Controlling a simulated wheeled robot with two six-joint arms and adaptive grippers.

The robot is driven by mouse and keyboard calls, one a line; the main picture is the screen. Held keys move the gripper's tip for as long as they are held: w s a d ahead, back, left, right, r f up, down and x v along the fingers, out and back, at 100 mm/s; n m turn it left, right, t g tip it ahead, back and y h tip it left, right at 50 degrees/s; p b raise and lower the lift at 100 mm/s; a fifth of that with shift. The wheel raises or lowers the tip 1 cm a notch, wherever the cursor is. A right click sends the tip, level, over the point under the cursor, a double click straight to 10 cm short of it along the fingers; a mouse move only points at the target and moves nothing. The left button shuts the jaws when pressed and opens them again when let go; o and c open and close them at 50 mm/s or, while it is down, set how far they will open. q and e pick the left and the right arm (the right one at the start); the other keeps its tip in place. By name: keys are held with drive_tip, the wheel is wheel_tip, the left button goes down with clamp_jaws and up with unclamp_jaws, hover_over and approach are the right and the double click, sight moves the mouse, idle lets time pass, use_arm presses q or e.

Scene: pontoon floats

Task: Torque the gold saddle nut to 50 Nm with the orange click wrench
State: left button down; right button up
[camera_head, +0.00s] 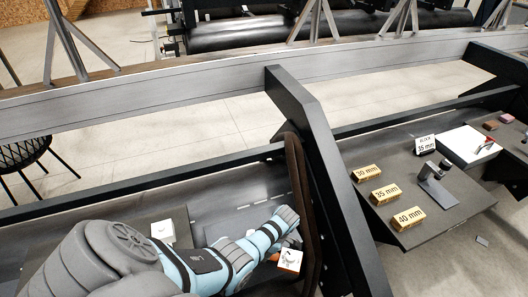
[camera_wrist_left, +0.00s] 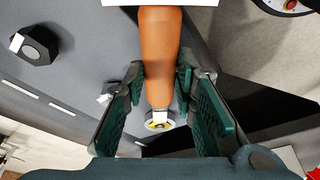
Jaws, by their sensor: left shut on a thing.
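The orange click wrench (camera_wrist_left: 158,55) shows in the left wrist view as a smooth orange handle with a white block (camera_wrist_left: 160,3) at the top edge. My left gripper (camera_wrist_left: 160,78) has its green-padded fingers on both sides of the handle, shut on it. Beyond the handle's lower end is a round pale part with yellow (camera_wrist_left: 158,125), partly covered; I cannot tell whether it is the gold saddle nut. In the head view my arm hides most of the wrench; a white block (camera_head: 290,260) with a dark mark shows beside it. My right gripper is not in view.
A dark hex nut (camera_wrist_left: 36,45) sits on the grey surface. A black slanted beam (camera_head: 318,150) stands right of my arm. Beyond it, a dark shelf (camera_head: 440,220) carries gold blocks (camera_head: 408,218) marked in mm and a grey stand (camera_head: 437,185). A white block (camera_head: 162,231) lies behind my arm.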

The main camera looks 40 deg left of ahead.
use_arm(q)
drive_tip(key=shift+s+d+m+p, duration=0.15)
drive_tip(key=shift+s+m+p, duration=0.15)
drive_tip(key=shift+s+p, duration=0.15)
idle(0.3)
drive_tip(key=shift+s+d+r+m+p, duration=0.15)
drive_tip(key=shift+s+m+p, duration=0.25)
drive_tip(key=shift+p, duration=0.2)
drive_tip(key=shift+s, duration=0.15)
drive_tip(key=shift+s+d+m+t+p, duration=0.15)
drive_tip(key=shift+s+m+t+p, duration=0.15)
drive_tip(key=shift+s+m+p, duration=0.4)
idle(0.5)
drive_tip(key=shift+s+d+m+p, duration=0.15)
drive_tip(key=shift+s+m+p, duration=0.3)
drive_tip(key=shift+p, duration=0.3)
drive_tip(key=shift+s, duration=0.2)
